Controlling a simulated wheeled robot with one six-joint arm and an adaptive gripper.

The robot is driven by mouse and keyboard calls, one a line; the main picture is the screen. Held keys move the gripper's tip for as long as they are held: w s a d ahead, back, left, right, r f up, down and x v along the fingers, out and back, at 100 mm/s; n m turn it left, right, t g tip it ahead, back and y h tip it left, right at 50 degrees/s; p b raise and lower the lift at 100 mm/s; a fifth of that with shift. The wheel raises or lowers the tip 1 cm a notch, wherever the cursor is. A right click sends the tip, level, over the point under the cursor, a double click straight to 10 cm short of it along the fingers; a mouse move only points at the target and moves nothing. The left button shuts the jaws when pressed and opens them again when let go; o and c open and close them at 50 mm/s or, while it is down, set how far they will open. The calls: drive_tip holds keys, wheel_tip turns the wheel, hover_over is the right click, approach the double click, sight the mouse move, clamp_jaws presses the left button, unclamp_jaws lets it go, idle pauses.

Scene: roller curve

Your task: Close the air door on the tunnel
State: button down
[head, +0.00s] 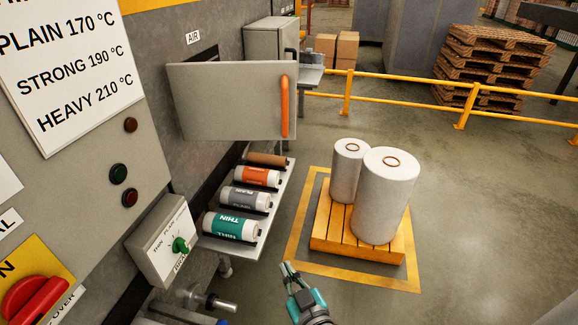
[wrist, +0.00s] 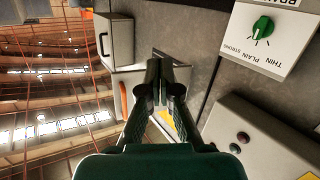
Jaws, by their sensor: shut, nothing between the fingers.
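The air door (head: 225,105) is a flat grey panel with an upright orange handle (head: 285,107) near its right edge. It stands out from the grey wall below the AIR label (head: 193,37), so it is open.
A shelf (head: 277,203) with several labelled rolls sits below the door. A selector box (head: 163,240) with a green knob juts out at left. A wooden pallet (head: 330,238) with two white rolls stands at right. Yellow rails (head: 400,88) run behind. Floor between shelf and pallet is clear.

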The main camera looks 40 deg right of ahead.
drive_tip(key=w+d+r+m+h, duration=0.2)
drive_tip(key=w+d+r+h, duration=0.15)
drive_tip(key=w+r, duration=0.35)
drive_tip(key=m+g+h, duration=0.2)
drive_tip(key=m+h, duration=0.1)
drive_tip(key=m, duration=0.1)
approach(291, 138)
drive_tip(key=x, duration=0.7)
drive_tip(key=shift+w, duration=0.15)
drive_tip(key=shift+d, duration=0.1)
